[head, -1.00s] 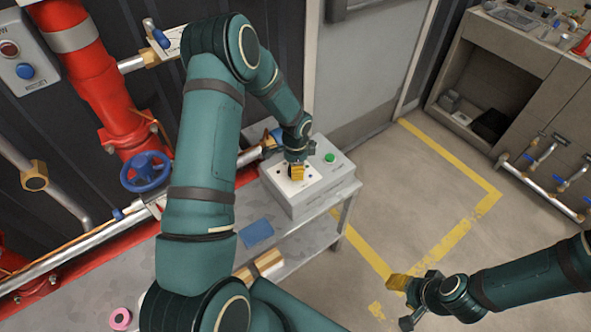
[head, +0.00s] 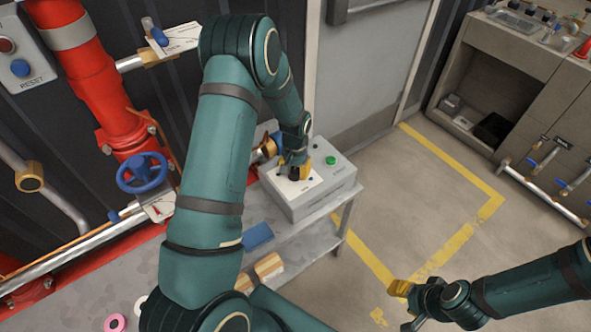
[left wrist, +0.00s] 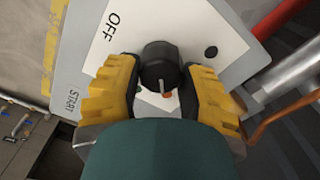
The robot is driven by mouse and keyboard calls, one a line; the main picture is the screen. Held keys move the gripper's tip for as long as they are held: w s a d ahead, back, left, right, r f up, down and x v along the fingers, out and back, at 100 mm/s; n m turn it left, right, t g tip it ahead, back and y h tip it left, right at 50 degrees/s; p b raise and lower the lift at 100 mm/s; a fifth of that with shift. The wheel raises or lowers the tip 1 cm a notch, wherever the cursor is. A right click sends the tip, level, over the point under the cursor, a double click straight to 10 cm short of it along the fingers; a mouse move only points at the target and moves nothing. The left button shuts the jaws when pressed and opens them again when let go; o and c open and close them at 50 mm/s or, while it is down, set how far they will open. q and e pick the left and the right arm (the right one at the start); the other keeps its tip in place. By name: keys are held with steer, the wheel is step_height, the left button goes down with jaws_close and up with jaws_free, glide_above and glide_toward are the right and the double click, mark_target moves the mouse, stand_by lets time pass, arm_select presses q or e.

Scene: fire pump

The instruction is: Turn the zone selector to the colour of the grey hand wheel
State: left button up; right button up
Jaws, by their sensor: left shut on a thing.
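The zone selector is a black round knob (left wrist: 160,62) on the white plate of a grey box (head: 312,195). In the left wrist view my left gripper (left wrist: 160,74) has its yellow fingers on both sides of the knob and is shut on it. A pale line on the knob points down, toward an orange dot (left wrist: 168,95). A black dot (left wrist: 211,52) lies to the right. Other marks are hidden by the gripper. The one hand wheel in view (head: 142,173) looks blue; I see no grey one. My right gripper (head: 403,306) is open and empty above the floor.
A green button (head: 331,160) is on the box's right side. The box stands on a grey metal bench (head: 225,280), with a blue block (head: 257,236) nearby. Red pipework (head: 115,100) is at left. Floor to the right is clear, with yellow lines.

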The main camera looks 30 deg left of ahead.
mark_target(294, 169)
arm_select(q)
steer(key=n, duration=0.5)
steer(key=shift+s+n+p, duration=0.1)
steer(key=shift+n+p, duration=0.2)
steer(key=shift+a+n+p, duration=0.15)
steer(key=shift+n+p, duration=0.25)
steer(key=shift+n, duration=1.5)
steer(key=shift+f, duration=0.1)
steer(key=o, duration=1.2)
step_height(294, 169, up, 12)
steer(key=shift+r, duration=0.1)
